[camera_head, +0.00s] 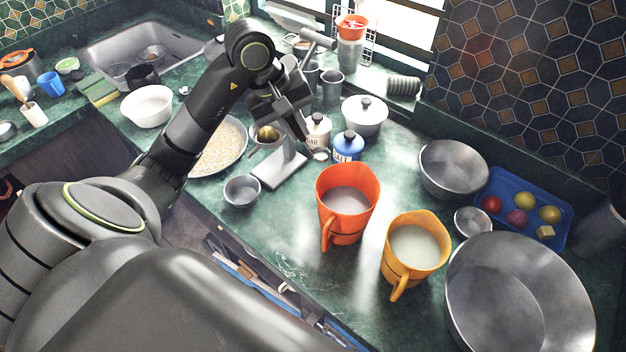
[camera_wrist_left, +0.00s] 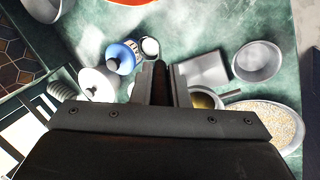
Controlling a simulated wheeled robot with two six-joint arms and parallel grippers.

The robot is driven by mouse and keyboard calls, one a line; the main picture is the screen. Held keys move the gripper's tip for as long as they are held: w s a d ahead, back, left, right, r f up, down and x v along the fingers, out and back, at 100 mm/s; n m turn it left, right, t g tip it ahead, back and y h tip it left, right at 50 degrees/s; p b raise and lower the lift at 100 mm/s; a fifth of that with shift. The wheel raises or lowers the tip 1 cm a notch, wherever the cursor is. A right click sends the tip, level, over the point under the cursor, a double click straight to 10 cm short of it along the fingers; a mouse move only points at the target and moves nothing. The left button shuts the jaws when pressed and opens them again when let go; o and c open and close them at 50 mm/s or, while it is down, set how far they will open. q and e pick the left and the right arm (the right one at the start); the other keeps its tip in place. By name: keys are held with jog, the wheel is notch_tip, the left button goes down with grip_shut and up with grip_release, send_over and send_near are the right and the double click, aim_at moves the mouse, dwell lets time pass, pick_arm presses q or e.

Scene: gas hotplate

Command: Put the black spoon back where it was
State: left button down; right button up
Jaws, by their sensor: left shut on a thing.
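The black spoon (camera_head: 320,155) has a dark handle and a pale round bowl. My left gripper (camera_head: 288,110) is shut on its handle, and the spoon slants down with its bowl low, close to the blue salt jar (camera_head: 348,147) and the sugar jar (camera_head: 317,132). In the left wrist view the dark handle of the spoon (camera_wrist_left: 159,78) sits between the fingers of my left gripper (camera_wrist_left: 160,88), and the bowl points away from me. I cannot tell whether the bowl touches anything. My right gripper is out of view.
A grey scale-like stand (camera_head: 279,172) and a small metal bowl (camera_head: 242,190) are below the gripper. An orange jug (camera_head: 346,205) and a yellow jug (camera_head: 413,245) stand to the right. A lidded white pot (camera_head: 364,116) is behind. Bare counter (camera_head: 290,235) lies in front.

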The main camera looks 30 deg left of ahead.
pick_arm(q)
notch_tip(320, 180, down, 10)
jog(key=b, duration=0.2)
jog(key=shift+r+b, duration=0.15)
jog(key=shift+b, duration=0.25)
jog(key=c, duration=1.8)
grip_release()
jog(key=shift+b, duration=0.3)
jog(key=shift+c, duration=0.2)
jog(key=o, duration=0.4)
jog(key=shift+o, duration=0.2)
